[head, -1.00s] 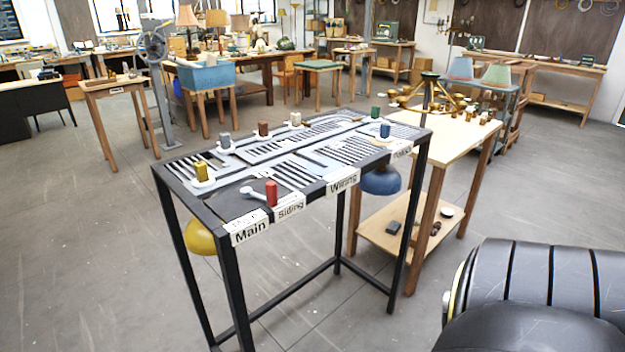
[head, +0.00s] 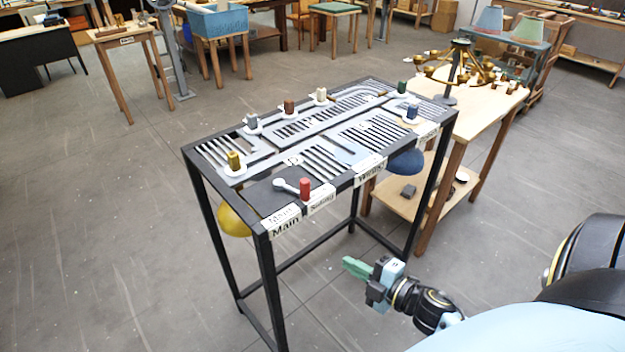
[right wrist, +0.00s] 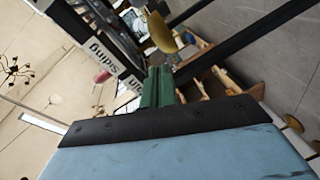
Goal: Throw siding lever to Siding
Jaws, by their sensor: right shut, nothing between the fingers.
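The siding lever (head: 290,186) is a pale arm on a dark panel at the front left of the black-framed layout table (head: 190,150), with an upright red handle (head: 305,188). The handle stands by the front edge, near where the Main label (head: 284,222) meets the Siding label (head: 321,198). My right gripper (head: 356,268) has green fingers, is shut and empty, and is in front of the table, apart from the lever. My left gripper is not in view.
Other handles, including a yellow one (head: 234,160) and a blue one (head: 412,112), stand on the table. Yellow and blue domes hang below it. A wooden bench (head: 497,100) with a brass chandelier (head: 460,65) adjoins on the right. Floor in front is clear.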

